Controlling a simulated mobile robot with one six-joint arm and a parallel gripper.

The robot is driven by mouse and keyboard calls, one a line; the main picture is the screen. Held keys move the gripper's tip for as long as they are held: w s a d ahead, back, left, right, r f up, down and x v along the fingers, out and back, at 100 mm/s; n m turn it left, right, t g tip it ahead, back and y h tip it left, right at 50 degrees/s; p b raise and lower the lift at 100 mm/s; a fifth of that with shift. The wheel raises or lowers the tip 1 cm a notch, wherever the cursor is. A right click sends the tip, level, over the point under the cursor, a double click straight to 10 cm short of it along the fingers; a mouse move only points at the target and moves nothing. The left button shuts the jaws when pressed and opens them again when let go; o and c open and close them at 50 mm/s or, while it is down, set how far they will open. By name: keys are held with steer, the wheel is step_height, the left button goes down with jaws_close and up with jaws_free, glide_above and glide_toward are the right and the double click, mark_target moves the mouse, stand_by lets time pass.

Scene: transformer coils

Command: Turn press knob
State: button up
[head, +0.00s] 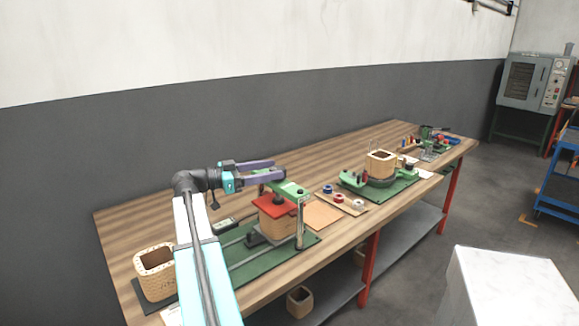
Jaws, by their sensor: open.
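The press stands on a green base (246,270) on the workbench. It has a green top bar (291,189), a red plate (270,204) and a pale metal post (299,228) at the right. A wooden coil block (279,228) sits under the red plate. I cannot clearly make out the press knob; it is too small or hidden near the green bar. My gripper (280,169) has purple fingers, is open with nothing between them, and appears above and just behind the press's green bar. I cannot tell whether it touches the press.
A hollow wooden coil (154,285) stands at the bench's near left. Red, white and blue spools (340,198) lie on a board right of the press. Another coil (381,163) sits on a green fixture farther along. A dark grey wall (150,160) runs behind the wooden bench (120,225).

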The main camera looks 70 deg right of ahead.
steer(key=x, duration=0.7)
steer(key=shift+p, duration=0.45)
steer(key=c, duration=1.1)
